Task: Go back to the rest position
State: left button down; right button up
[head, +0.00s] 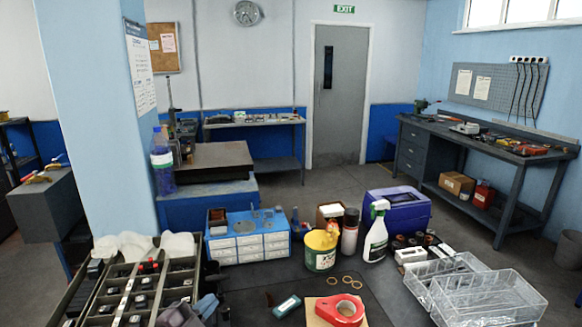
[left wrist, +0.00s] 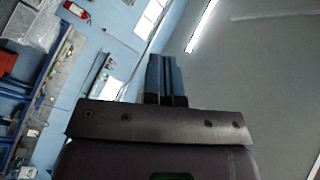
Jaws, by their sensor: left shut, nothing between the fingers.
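My left gripper (head: 206,304) shows at the bottom edge of the head view, left of centre, in front of the grey compartment tray (head: 103,312). In the left wrist view its two blue-grey fingers (left wrist: 166,60) lie together, shut, with nothing between them. My right gripper is in neither view.
A blue drawer box (head: 222,244), a yellow-green tub (head: 320,258), a spray bottle (head: 376,240) and a blue case (head: 405,207) stand along the bench's back. Clear bins (head: 490,298) are at right. A red tape roll (head: 340,312) lies near the front.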

pick_arm(q)
jog(key=s+a+f+n+g+y, duration=0.1)
jog(key=s+a+f+n+y, duration=0.2)
jog(key=s+f+n, duration=0.2)
jog(key=s+a+f+n+g+y, duration=0.2)
jog(key=s+f+n, duration=0.3)
jog(key=s+f, duration=0.3)
jog(key=s+a+f+n+g+y+b, duration=0.1)
jog(key=s+a+f+n+y, duration=0.3)
jog(key=s+f, duration=0.3)
jog(key=s+a+n, duration=0.1)
jog(key=s, duration=0.3)
jog(key=shift+s+f+n+g+y, duration=0.3)
jog(key=shift+s+f+n+g, duration=0.05)
jog(key=shift+n+g, duration=0.05)
